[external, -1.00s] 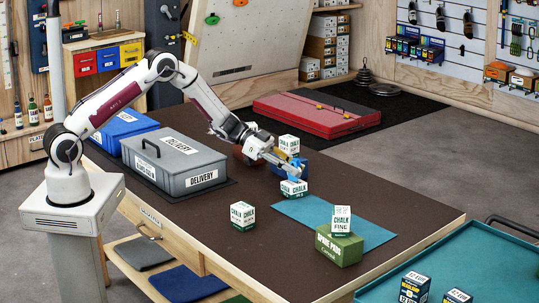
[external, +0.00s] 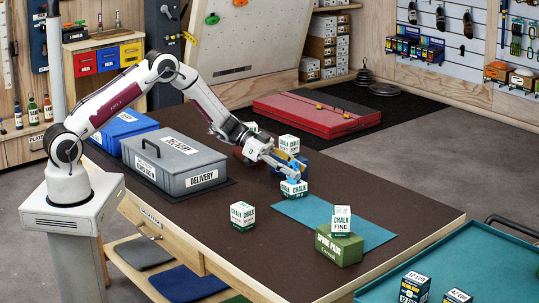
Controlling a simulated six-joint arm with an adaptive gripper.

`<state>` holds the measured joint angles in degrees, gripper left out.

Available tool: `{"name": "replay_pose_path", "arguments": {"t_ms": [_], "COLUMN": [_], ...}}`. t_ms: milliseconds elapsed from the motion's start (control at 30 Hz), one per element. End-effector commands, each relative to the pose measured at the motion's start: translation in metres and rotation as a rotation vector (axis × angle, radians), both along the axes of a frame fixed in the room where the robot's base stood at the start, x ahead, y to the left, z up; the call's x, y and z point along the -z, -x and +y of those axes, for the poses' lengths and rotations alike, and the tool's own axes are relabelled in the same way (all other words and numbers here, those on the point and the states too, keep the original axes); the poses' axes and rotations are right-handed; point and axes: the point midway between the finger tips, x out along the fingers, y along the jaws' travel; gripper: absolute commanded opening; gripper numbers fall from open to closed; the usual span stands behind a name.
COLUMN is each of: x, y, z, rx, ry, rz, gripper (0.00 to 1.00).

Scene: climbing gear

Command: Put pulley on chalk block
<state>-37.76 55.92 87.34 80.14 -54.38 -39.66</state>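A small light-blue piece, which looks like the pulley (external: 294,177), is at the fingertips of my gripper (external: 291,173). My gripper points down and to the right and appears shut on it, though the fingers are small here. Directly under it is a white and green chalk block (external: 294,190), standing on the dark table by the far-left corner of the teal mat (external: 318,214). The pulley is right at the block's top; I cannot tell whether they touch.
Another chalk block (external: 243,216) stands nearer the front. One more (external: 342,219) sits on a green box (external: 339,247) on the mat. More chalk boxes (external: 289,144) stand behind my gripper. A grey delivery case (external: 176,162) is at left.

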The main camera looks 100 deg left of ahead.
Motion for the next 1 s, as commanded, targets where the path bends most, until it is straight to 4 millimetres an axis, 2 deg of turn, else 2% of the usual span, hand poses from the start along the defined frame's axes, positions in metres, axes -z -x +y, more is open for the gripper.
{"name": "replay_pose_path", "arguments": {"t_ms": [133,800,1000], "x": [-0.01,-0.045,-0.052], "y": [0.0,0.082,0.098], "z": [0.0,0.035,0.041], "rx": [-0.001,-0.003,-0.002], "ry": [-0.001,-0.001,-0.001], "rz": [-0.001,0.0,0.0], "gripper": [0.38,0.38,0.38]}}
